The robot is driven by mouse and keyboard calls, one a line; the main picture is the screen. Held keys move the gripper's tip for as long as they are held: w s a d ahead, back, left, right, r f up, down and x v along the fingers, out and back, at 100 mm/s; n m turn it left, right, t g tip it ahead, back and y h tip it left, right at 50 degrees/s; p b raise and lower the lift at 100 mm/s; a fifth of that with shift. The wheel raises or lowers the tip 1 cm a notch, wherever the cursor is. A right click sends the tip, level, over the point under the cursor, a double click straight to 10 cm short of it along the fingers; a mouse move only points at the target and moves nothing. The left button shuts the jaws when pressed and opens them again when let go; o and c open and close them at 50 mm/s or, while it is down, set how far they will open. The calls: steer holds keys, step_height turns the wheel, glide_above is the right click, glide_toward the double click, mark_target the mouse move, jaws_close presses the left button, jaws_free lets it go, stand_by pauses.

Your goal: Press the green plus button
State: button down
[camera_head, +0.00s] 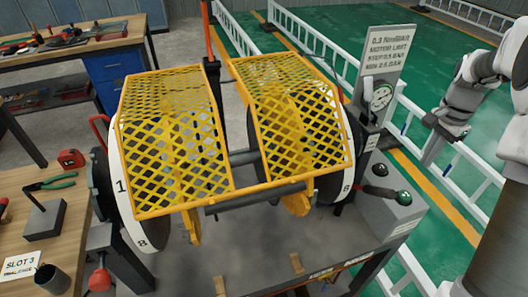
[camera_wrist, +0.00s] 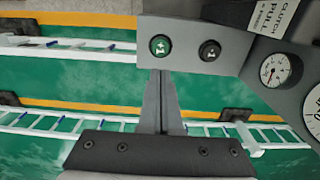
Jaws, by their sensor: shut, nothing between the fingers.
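The green plus button (camera_wrist: 160,45) sits on the left of a grey control box face in the wrist view, with a pale plus-like mark on it. In the head view the green button (camera_head: 404,197) is on the sloped box at the right of the machine. My gripper (camera_wrist: 162,74) is shut and empty. Its fingertips appear just below the green button in the wrist view, pointing towards the box; I cannot tell the gap or whether they touch. A black button (camera_wrist: 209,50) is to the right of the green one.
A machine with yellow mesh guards (camera_head: 180,140) fills the middle of the head view. A lever with a dark grip (camera_head: 378,191) sticks out beside the buttons. A sign panel (camera_head: 388,50) and gauges (camera_wrist: 274,69) are near the box. White railings (camera_head: 460,185) stand behind on green floor.

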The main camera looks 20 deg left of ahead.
mark_target(405, 195)
steer(key=shift+r, duration=0.1)
stand_by(0.4)
steer(key=r+p, duration=0.1)
steer(key=p, duration=0.2)
steer(key=shift+r, duration=0.3)
steer(key=shift+f, duration=0.15)
step_height(405, 195, down, 14)
steer(key=shift+r+p, duration=0.1)
steer(key=shift+p, duration=0.35)
